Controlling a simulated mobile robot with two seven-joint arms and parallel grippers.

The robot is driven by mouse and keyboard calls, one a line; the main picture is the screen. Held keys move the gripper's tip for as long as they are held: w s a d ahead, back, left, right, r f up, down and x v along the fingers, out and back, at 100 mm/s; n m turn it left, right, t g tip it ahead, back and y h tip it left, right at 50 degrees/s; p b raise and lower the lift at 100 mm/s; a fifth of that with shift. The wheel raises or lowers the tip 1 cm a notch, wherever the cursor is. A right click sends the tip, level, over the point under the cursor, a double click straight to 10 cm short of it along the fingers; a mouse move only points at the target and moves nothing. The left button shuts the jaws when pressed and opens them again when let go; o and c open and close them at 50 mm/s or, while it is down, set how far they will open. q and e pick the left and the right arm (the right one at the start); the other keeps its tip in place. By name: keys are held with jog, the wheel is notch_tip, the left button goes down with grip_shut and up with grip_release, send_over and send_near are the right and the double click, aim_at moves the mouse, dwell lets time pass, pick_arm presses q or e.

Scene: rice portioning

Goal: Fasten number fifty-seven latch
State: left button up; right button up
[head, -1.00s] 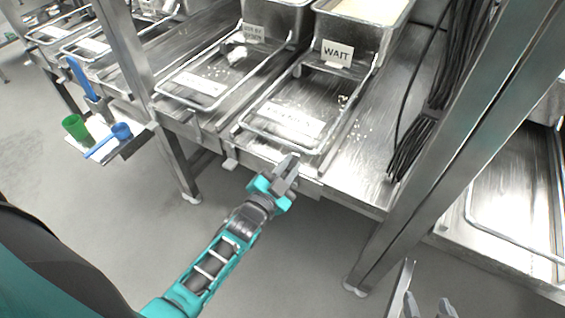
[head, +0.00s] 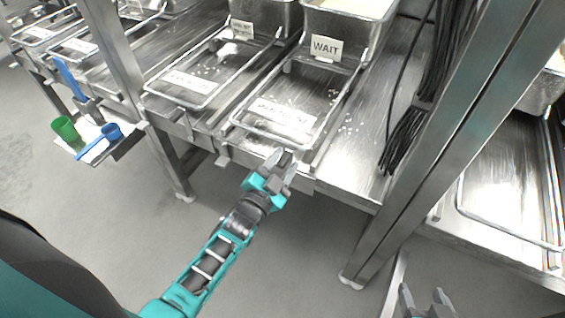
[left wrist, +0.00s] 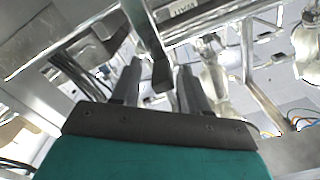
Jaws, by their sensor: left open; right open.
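My left gripper (head: 281,161) is open at the front edge of the metal bench, just below the wire frame (head: 270,138) of the station marked WAIT. In the left wrist view, a metal strip with a dark end (left wrist: 161,76) hangs between its two fingers (left wrist: 158,88). I cannot tell whether they touch it. This strip may be a latch, but no number fifty-seven is readable. A small metal tab (head: 222,158) hangs from the bench edge to the left of the gripper. My right gripper (head: 428,302) is open at the bottom edge of the head view, away from the bench.
The WAIT sign (head: 325,47) stands before a filled metal bin (head: 345,25). White grains lie scattered on the bench. A steel post (head: 455,130) and black cables (head: 408,135) stand to the right.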

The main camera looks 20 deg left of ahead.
pick_arm(q)
jog(key=s+a, duration=0.1)
jog(key=s, duration=1.2)
jog(key=shift+p, duration=0.35)
jog(key=shift+s+d+f+n+g+h, duration=0.1)
jog(key=shift+s+d+f+n+g, duration=0.4)
jog(key=shift+n+g, duration=0.5)
jog(key=shift+s+d+f+n+g+h, duration=0.1)
jog(key=shift+s+d+f+n+g, duration=0.15)
jog(key=shift+s+f+n+g, duration=0.75)
jog(key=shift+s+d+f+n+g+h, duration=0.1)
jog(key=shift+s+d+n+g, duration=0.4)
jog(key=shift+g, duration=1)
jog(key=shift+w+a, duration=0.1)
jog(key=shift+w, duration=0.05)
